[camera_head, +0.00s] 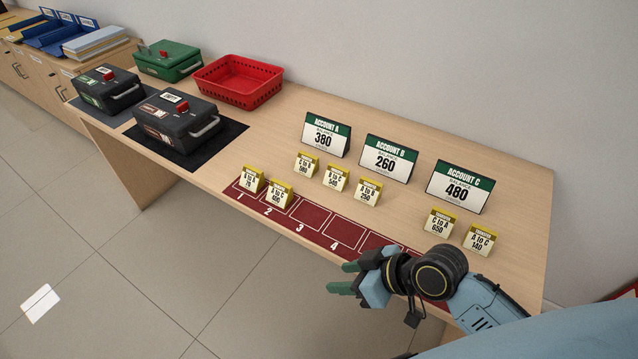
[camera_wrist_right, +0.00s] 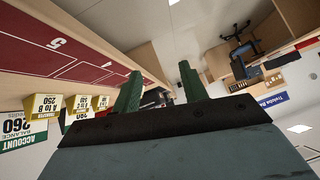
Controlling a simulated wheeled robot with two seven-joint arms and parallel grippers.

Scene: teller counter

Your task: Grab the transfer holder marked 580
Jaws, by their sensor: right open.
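Several small yellow-topped transfer holders stand on the wooden counter. The holder that seems to read 580 (camera_head: 306,165) is the leftmost of the three just in front of the account signs; its print is small. Beside it stand the holder that seems to read 540 (camera_head: 337,178) and one that seems to read 250 (camera_head: 368,191). My right gripper (camera_head: 343,278) is open and empty at the counter's front edge, nearer and to the right of these holders, touching none. Its green fingers also show in the right wrist view (camera_wrist_right: 160,88). My left gripper is out of view.
Account signs A (camera_head: 326,136), B (camera_head: 388,159) and C (camera_head: 459,188) stand behind. Two holders (camera_head: 266,186) stand on the red numbered strip (camera_head: 312,215); two more (camera_head: 460,230) stand at right. Cash boxes (camera_head: 176,117) and a red basket (camera_head: 238,82) are at left.

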